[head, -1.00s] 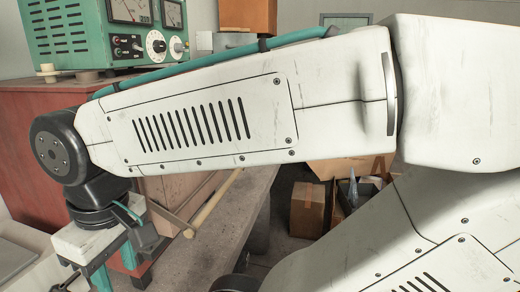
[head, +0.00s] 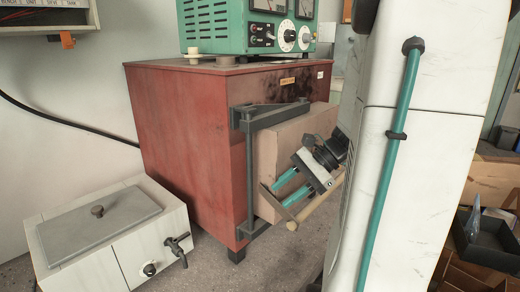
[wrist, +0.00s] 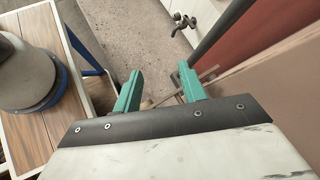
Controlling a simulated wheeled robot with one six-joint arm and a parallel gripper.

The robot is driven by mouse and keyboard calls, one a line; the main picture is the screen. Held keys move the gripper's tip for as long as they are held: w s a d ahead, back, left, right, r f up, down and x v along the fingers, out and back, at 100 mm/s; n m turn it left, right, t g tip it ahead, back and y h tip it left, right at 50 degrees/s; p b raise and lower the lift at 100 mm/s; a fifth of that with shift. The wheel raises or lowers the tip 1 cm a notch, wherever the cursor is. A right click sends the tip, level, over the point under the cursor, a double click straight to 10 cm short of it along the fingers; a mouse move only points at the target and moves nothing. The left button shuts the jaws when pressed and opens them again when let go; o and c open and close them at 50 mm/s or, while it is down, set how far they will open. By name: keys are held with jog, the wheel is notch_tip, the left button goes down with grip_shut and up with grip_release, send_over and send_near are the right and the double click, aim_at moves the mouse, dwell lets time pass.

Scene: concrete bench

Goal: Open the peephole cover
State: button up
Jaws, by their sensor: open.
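The red furnace (head: 190,140) stands in the middle of the head view, with a tan door slab (head: 285,150) on its right face. A dark metal bracket (head: 250,170) runs down the door's edge. I cannot make out a peephole cover; the gripper and arm hide part of the door. My gripper (head: 279,195) is open and empty in front of the door, its teal fingers pointing down and left. A pale wooden handle (head: 318,203) passes just below the fingers. In the wrist view my open gripper (wrist: 160,78) has a thin rod (wrist: 165,95) showing beyond and between the fingers.
A green instrument box (head: 228,28) sits on the furnace. A white tank (head: 140,240) with grey lid and tap stands at lower left. A round grey vessel (wrist: 25,75) on a slatted wooden table (wrist: 75,95) is left of the fingers. Open trays and boxes (head: 485,235) lie at right.

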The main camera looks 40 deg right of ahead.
jog(key=d+m+t, duration=0.1)
jog(key=d+m, duration=0.1)
jog(key=d, duration=0.1)
jog(key=s+d+f+m+t, duration=0.1)
jog(key=d+m+t, duration=0.1)
jog(key=d, duration=0.1)
jog(key=d+m+t, duration=0.1)
jog(key=d+m, duration=0.1)
jog(key=d, duration=0.1)
jog(key=shift+s+d+f+t+h, duration=0.2)
jog(key=shift+s+d+t+h, duration=0.1)
jog(key=shift+s+d+t, duration=0.1)
jog(key=s+d+r+m+t+h, duration=0.25)
jog(key=d+m+t+h, duration=0.25)
jog(key=d+m+t, duration=0.65)
jog(key=w+d+n+g, duration=0.1)
jog(key=w+g, duration=0.3)
jog(key=w, duration=0.4)
jog(key=shift+d+r, duration=0.3)
jog(key=shift+d, duration=0.15)
grip_shut()
